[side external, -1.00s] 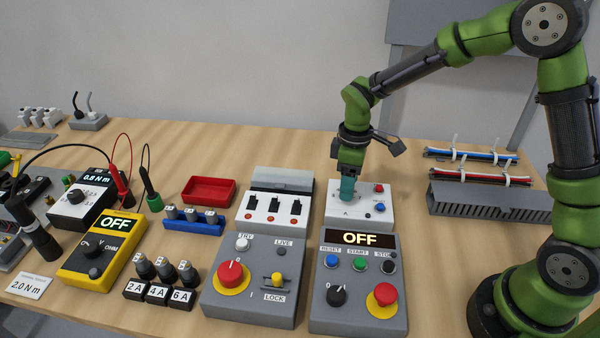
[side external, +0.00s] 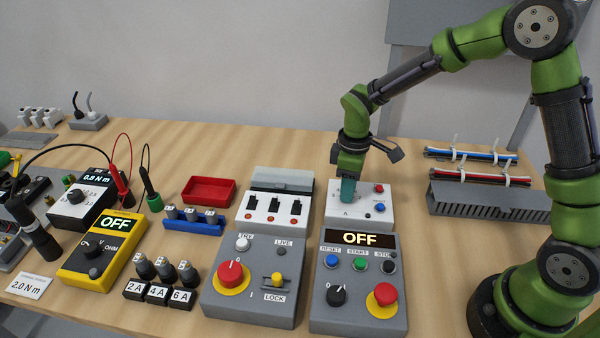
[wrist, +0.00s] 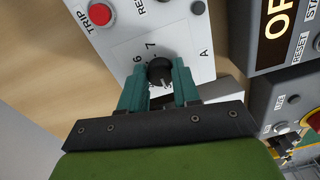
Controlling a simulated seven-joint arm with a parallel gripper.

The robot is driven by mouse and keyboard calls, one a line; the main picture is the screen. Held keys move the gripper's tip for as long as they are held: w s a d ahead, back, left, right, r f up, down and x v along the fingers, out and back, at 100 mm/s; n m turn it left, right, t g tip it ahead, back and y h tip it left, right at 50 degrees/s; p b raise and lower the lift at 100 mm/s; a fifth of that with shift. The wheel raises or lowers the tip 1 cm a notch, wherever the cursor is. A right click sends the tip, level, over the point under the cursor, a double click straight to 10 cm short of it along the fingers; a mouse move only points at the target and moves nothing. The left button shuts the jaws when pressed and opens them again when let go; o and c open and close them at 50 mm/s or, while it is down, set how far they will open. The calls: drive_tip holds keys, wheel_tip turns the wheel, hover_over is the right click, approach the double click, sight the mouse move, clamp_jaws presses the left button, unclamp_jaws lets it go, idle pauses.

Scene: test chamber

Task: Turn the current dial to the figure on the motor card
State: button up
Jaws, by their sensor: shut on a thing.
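The current dial (wrist: 160,72) is a small black knob with a pale pointer line, on the white overload unit (side external: 377,221). In the wrist view the scale figures 6 and 7 and the letter A show beside it; other figures are hidden. The pointer line shows on the dial's lower side, towards my gripper's body; the figure it meets cannot be read. My gripper (wrist: 160,83) has its teal fingers shut on the dial, one on each side. In the side view my gripper (side external: 348,190) comes down from above and hides the dial. I cannot make out a motor card.
The unit's red trip button (wrist: 100,14) is close to the dial. The grey start box (side external: 357,300) reads OFF in front, and the breaker block (side external: 273,207) stands to the left. Grey trunking (side external: 480,203) lies right. A card (side external: 30,286) reads 2.0 N m.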

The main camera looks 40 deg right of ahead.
drive_tip(key=shift+m, duration=0.3)
drive_tip(key=m, duration=0.3)
drive_tip(key=shift+m, duration=2.6)
drive_tip(key=shift+a, duration=0.1)
drive_tip(key=o, duration=1.1)
drive_tip(key=shift+c, duration=0.2)
wheel_tip(320, 180, up, 17)
drive_tip(key=shift+s+d, duration=0.15)
drive_tip(key=shift+d, duration=0.15)
